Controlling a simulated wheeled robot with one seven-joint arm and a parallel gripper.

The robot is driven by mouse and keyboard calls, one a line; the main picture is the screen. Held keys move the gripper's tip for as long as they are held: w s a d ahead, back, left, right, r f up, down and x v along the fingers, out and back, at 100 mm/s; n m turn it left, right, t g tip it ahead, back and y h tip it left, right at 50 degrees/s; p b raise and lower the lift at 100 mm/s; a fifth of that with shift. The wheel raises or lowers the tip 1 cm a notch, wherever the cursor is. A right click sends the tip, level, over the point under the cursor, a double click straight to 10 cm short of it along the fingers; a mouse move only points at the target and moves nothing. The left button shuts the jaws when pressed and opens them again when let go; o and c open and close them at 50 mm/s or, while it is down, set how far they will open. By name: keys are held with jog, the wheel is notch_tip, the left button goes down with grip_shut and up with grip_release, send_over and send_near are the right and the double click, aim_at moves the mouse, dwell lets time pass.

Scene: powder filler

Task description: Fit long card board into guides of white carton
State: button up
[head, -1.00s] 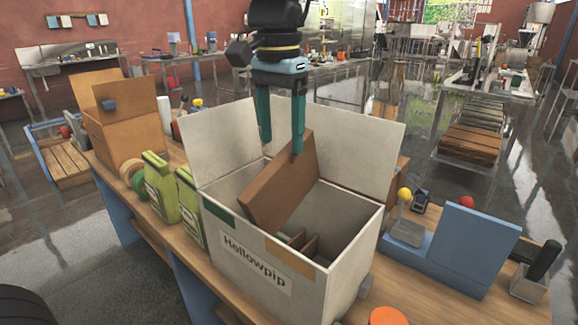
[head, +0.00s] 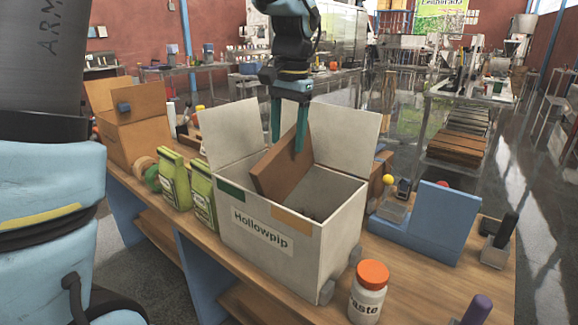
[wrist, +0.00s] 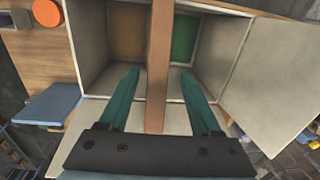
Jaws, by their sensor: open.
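The white carton (head: 330,240), labelled "Hollowpip", stands open on the bench with flaps raised. The long brown card board (head: 278,178) leans tilted inside it, its upper end above the rim near the back. My gripper (head: 288,145) is open at that upper end, fingers pointing down, one on each side of the board. In the wrist view the board (wrist: 158,60) runs edge-on between the two teal fingers, with gaps visible on both sides. The board's lower end and the guides are hidden or too dark to make out.
A blue stand (head: 440,225) is to the right. A white jar with an orange lid (head: 369,290) stands close to the carton's front right corner.

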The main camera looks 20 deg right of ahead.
aim_at(286, 167)
jog(key=shift+a+f+p, duration=0.1)
jog(key=shift+f+p, duration=1)
jog(key=shift+f, duration=1.85)
grip_shut()
